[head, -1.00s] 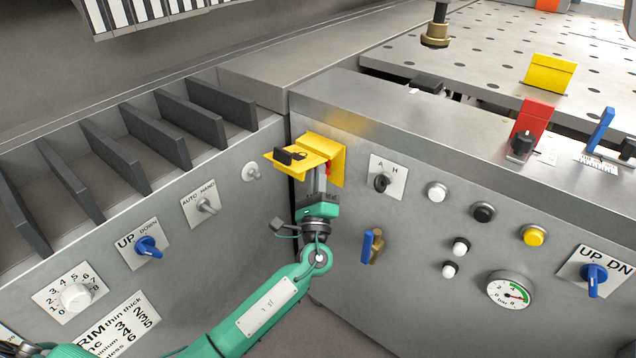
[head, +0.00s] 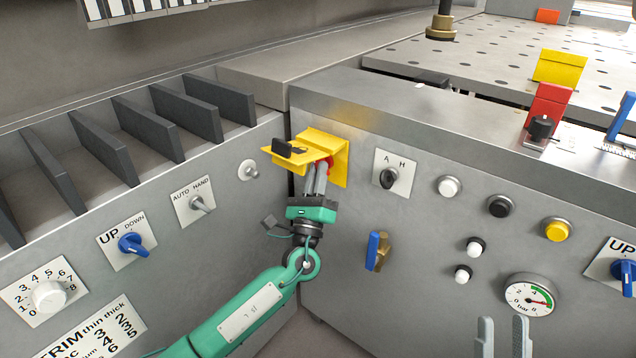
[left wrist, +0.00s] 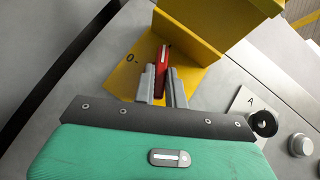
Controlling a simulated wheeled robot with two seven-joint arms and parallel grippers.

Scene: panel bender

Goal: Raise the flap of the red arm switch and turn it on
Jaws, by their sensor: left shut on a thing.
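The yellow flap (head: 281,156) stands raised, sticking out from the yellow back plate (head: 338,170) on the grey front panel, with a dark tab on it. Below it is the red arm switch (head: 329,163), mostly hidden in the head view by my fingers. My left gripper (head: 321,178) reaches up under the flap. In the left wrist view the red switch (left wrist: 163,62) is a lever between the tips of my left gripper (left wrist: 161,78), which is shut on it. A "0" mark shows on the plate left of the lever. My right gripper (head: 503,332) is open and empty at the bottom edge.
An A/H selector (head: 388,177) sits right of the switch, and a blue-handled brass valve (head: 375,251) below it. Several buttons and a pressure gauge (head: 528,295) lie further right. The side panel (head: 225,235) with knobs is close on the left.

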